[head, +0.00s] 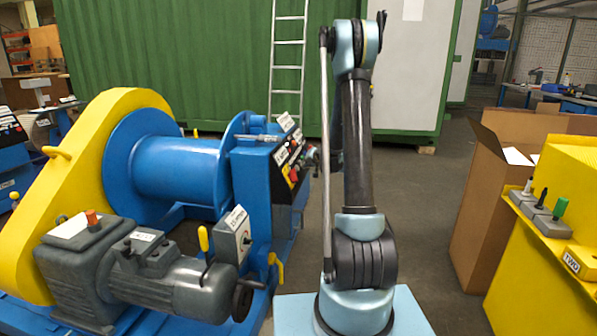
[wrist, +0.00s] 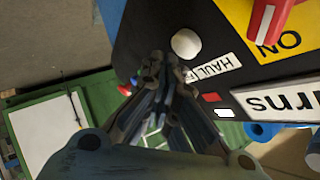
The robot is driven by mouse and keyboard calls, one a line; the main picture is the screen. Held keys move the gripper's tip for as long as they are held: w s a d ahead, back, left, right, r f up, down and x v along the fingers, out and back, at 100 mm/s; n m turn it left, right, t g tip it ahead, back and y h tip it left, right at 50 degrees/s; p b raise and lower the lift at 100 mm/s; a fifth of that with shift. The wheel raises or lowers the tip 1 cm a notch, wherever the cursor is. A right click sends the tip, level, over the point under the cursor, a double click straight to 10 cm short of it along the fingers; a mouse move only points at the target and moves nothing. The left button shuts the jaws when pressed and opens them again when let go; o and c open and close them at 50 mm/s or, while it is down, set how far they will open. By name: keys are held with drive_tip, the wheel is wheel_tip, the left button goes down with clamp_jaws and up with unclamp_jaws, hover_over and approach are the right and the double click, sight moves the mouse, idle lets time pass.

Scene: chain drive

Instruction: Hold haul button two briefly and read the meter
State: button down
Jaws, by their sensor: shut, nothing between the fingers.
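The control panel (head: 283,165) is a dark sloped face on the blue winch stand in the head view, with small white labels and coloured controls. In the wrist view a white round button (wrist: 186,43) sits on the black panel (wrist: 150,25) beside a label reading "HAUL" (wrist: 212,68), whose end is partly hidden or unreadable. My gripper (wrist: 165,62) is shut and empty, its tips close to the white button's lower left; I cannot tell if they touch the panel. No meter reading is legible.
A red switch (wrist: 266,18) on a yellow plate marked "ON" stands out at the upper right. A label ending in "rns" (wrist: 285,100) lies below it. The winch drum (head: 175,168) and motor (head: 165,285) are left; a yellow cabinet (head: 560,215) and cardboard box (head: 490,190) are right.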

drive_tip(key=shift+a, duration=0.15)
drive_tip(key=shift+w+a+f, duration=0.1)
drive_tip(key=shift+a, duration=0.15)
drive_tip(key=shift+w+a+f, duration=0.15)
drive_tip(key=shift+a+f, duration=0.1)
drive_tip(key=shift+a, duration=0.15)
idle(1.3)
drive_tip(key=shift+d+r, duration=0.1)
idle(3.3)
drive_tip(key=shift+s+d+r, duration=0.25)
drive_tip(key=shift+d+r, duration=0.1)
drive_tip(key=shift+d, duration=0.35)
drive_tip(key=shift+s+d+r, duration=0.25)
drive_tip(key=shift+d+r, duration=0.1)
drive_tip(key=shift+d, duration=0.35)
drive_tip(key=shift+s+d+r, duration=0.2)
drive_tip(key=shift+d+r, duration=0.2)
drive_tip(key=shift+d, duration=0.3)
drive_tip(key=shift+s+d+r, duration=0.25)
drive_tip(key=shift+d+r, duration=0.1)
drive_tip(key=shift+d, duration=0.35)
